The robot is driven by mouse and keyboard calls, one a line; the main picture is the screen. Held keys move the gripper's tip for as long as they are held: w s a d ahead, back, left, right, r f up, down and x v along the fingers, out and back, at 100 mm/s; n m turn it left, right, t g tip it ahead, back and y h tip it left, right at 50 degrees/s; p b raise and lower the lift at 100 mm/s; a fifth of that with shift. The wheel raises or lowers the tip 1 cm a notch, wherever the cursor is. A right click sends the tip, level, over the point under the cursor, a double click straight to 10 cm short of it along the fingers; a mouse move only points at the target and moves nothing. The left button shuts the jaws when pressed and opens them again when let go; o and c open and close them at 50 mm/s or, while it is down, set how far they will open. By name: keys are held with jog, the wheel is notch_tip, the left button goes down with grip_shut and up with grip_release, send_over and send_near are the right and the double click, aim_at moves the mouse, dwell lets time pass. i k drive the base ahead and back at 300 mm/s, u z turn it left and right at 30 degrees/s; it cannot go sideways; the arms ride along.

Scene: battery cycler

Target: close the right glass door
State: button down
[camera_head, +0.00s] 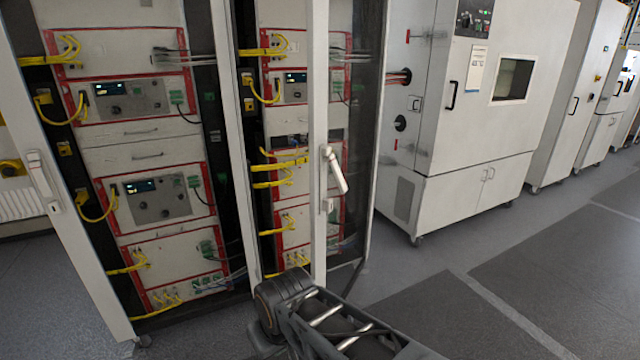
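The right glass door (362,110) has a white upright frame edge (318,90) and a glass pane running back to the right. It appears to stand open, swung out from the cabinet. Its white lever handle (335,170) is tilted on the frame edge, with a lock fitting (327,205) below. My dark arm shows at the bottom centre, in front of the foot of this door. I cannot make out my gripper's fingers in this view. No contact between my arm and the door can be made out.
The cabinet holds several red-edged instrument units (130,100) with yellow cables. Another white frame with a handle (40,175) stands at the left. A large white test chamber (460,140) stands to the right. Grey floor (540,260) is clear at the lower right.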

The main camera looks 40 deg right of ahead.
aim_at(317, 17)
jog(key=z, duration=0.35)
jog(key=i, duration=0.75)
jog(key=z, duration=0.8)
jog(key=i, duration=0.55)
